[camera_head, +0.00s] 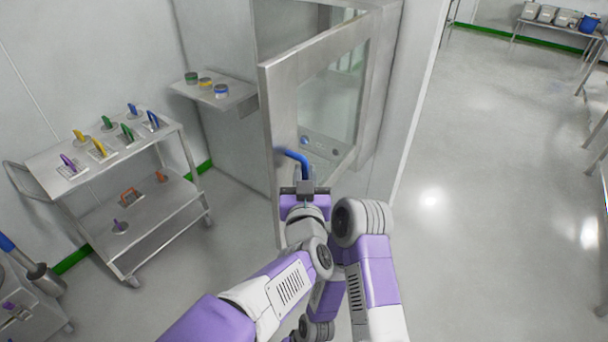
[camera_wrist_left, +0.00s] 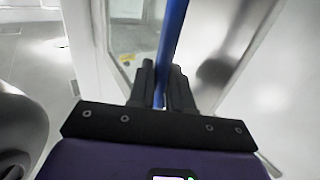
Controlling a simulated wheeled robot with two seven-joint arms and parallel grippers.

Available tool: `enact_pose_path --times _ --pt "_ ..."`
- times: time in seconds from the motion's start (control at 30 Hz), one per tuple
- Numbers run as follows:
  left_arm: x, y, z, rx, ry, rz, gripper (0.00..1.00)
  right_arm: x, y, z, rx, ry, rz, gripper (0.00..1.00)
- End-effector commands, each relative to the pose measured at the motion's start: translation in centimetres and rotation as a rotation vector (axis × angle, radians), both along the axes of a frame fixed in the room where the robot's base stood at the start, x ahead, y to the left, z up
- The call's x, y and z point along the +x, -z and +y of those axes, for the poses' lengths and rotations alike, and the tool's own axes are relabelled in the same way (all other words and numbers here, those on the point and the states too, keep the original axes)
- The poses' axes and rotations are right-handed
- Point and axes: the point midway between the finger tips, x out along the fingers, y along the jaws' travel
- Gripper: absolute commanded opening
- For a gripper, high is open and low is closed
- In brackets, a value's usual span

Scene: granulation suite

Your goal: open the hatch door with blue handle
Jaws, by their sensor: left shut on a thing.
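The hatch door (camera_head: 278,112) has a pale metal frame around a glass window (camera_head: 333,95). It stands ajar, its left edge swung out from the cabinet (camera_head: 285,20). The blue handle (camera_head: 296,158) is a bent bar on the door's lower left part. My left gripper (camera_head: 304,186) is at the handle's lower end, shut on it. In the left wrist view the handle (camera_wrist_left: 172,40) runs between the two dark fingers (camera_wrist_left: 162,85). The fingers hide its lower part. My right gripper does not show.
A shelf (camera_head: 240,97) with several small round containers is left of the door. A two-tier cart (camera_head: 50,160) with colour-handled items stands further left. Open floor (camera_head: 460,200) lies to the right, with tables at the far right.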

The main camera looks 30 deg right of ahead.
Motion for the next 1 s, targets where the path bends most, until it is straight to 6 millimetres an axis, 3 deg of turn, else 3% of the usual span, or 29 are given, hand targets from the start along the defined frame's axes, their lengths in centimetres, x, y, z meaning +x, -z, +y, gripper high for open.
enact_pose_path --times 0.1,0.13,0.23,0.57,1.0 --pt "-0.1 -0.6 -0.3 -0.007 0.006 -0.011 0.0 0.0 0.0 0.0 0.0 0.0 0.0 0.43" --pt "-0.1 -0.6 -0.3 -0.007 0.006 -0.011 0.22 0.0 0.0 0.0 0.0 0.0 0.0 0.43" --pt "0.0 -0.5 -0.2 -0.006 0.005 -0.009 0.38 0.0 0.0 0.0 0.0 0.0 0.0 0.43" --pt "-0.2 -0.3 0.1 -0.005 0.002 -0.005 0.38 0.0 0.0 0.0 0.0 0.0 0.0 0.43" --pt "-5.8 -0.4 2.6 -0.006 0.005 -0.006 0.38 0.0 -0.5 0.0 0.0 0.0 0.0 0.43"
